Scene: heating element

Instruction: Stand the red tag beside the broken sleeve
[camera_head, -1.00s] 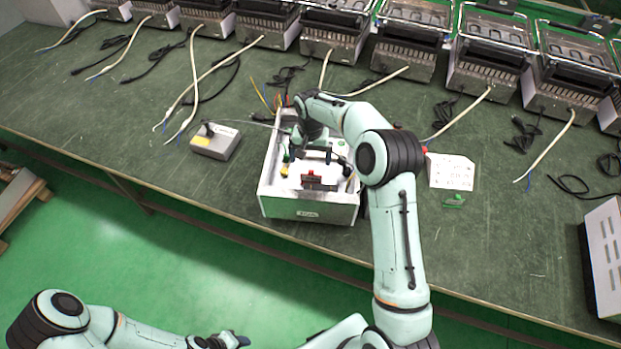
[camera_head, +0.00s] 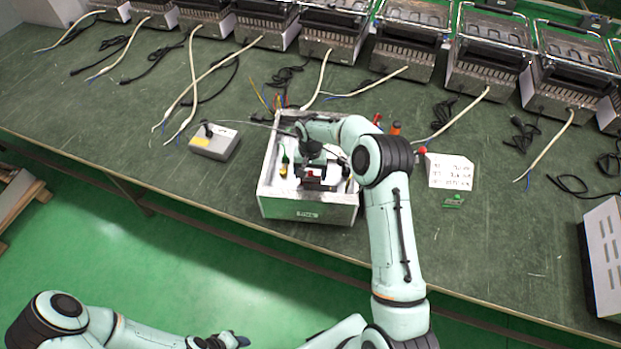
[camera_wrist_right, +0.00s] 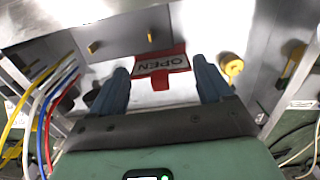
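The red tag (camera_wrist_right: 162,66), marked OPEN on a white band, is in the right wrist view at the inner metal wall of the white box. It lies between and just beyond my right fingertips (camera_wrist_right: 160,68), which are spread wide; contact cannot be told. In the head view my right gripper (camera_head: 318,168) is down in the open white box (camera_head: 308,210), largely hiding the tag. I cannot make out the broken sleeve; my arm hides part of the box's inside. My left gripper (camera_head: 230,341) is low at the bottom edge, away from the table, its fingers unclear.
A grey control box (camera_head: 215,141) with a yellow label stands left of the white box. Colored wires (camera_wrist_right: 45,105) run along the left in the wrist view. Several heater units line the back.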

